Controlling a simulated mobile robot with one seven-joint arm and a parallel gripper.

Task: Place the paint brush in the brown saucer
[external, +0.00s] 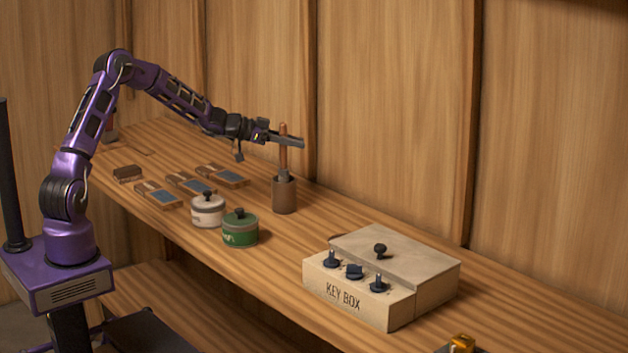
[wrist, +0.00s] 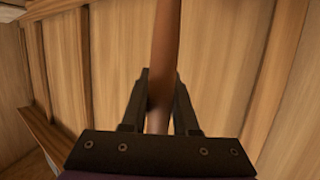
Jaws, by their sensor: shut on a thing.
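The paint brush (external: 283,159) stands upright with its wooden handle up and its lower end inside a brown cylindrical cup (external: 284,197) on the bench. Its bristles are hidden in the cup. My gripper (external: 287,141) reaches in level from the left and is shut on the handle, above the cup. In the wrist view the handle (wrist: 165,45) runs up between the two dark fingers (wrist: 162,100). I cannot make out a brown saucer in either view.
A white lidded pot (external: 208,212) and a green lidded pot (external: 240,232) stand left of the cup. Several wood-and-blue pieces (external: 190,184) and a brown block (external: 127,173) lie further left. A key box (external: 400,262) stands front right. The wooden wall (external: 395,110) rises behind.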

